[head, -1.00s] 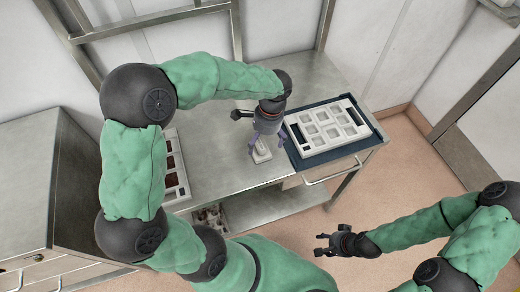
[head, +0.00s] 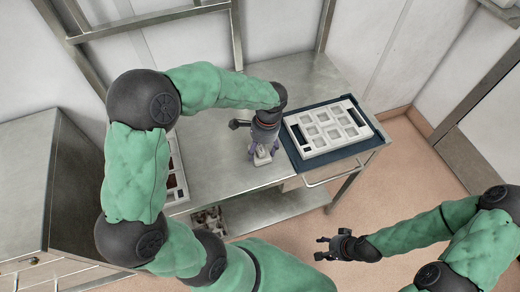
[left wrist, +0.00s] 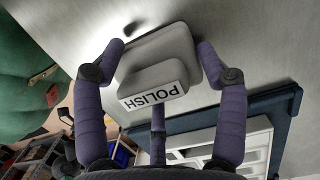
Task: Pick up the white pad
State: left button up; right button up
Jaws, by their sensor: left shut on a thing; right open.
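The white pad (left wrist: 158,68) is a pale block with a raised grip and a label reading POLISH, seen close up in the left wrist view. It also shows small in the head view (head: 262,159), on or just above the steel table (head: 215,160); I cannot tell whether it touches the top. My left gripper (head: 263,151) points down over it, and in the left wrist view its purple fingers (left wrist: 165,62) are shut around it. My right gripper (head: 322,248) is open and empty, out over the floor in front of the table.
A white tray with square pockets (head: 298,140) lies on a dark blue mat (head: 292,157) just right of the pad. Another pale tray (head: 179,193) is at the table's left, partly behind my left arm. Parts lie on the lower shelf (head: 245,217). Bare steel lies behind the pad.

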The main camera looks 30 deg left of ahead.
pick_arm(q)
jog(key=shift+r, duration=0.55)
notch_tip(320, 180, up, 2)
jog(key=shift+r+p, duration=0.2)
jog(key=shift+p, duration=0.35)
jog(key=s+d+r+p, duration=0.3)
jog(key=d+r, duration=0.6)
jog(key=d, duration=0.4)
jog(key=shift+s+d+r+p, duration=0.2)
jog(key=shift+s+d+p, duration=0.1)
jog(key=shift+s+p, duration=0.05)
